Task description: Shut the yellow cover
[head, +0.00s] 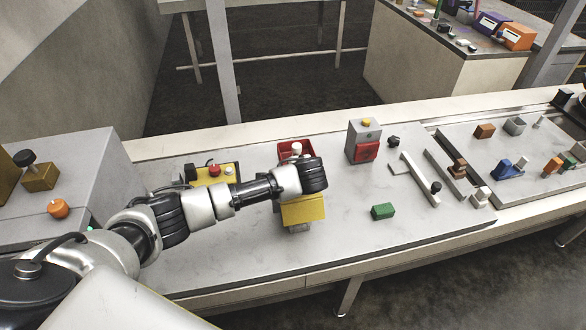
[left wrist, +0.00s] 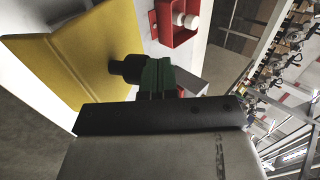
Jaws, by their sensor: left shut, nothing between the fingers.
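The yellow cover (head: 303,210) stands open on the near side of a red box (head: 283,150), which has a white knob (head: 297,148) inside. In the left wrist view the cover (left wrist: 85,50) fills the upper left, and the red box (left wrist: 172,35) is at the top. My left gripper (head: 316,174) is over the cover and hides part of it and of the box. In the left wrist view its dark green fingers (left wrist: 157,77) are shut and empty. A black knob (left wrist: 127,68) shows beside them, against the cover. Whether they touch is unclear. My right gripper is out of view.
A yellow box with a red button (head: 213,170) lies left of the cover, partly behind my arm. A grey box with a red front (head: 364,142) stands to the right. A green block (head: 383,211) lies on the panel, with bare surface around it.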

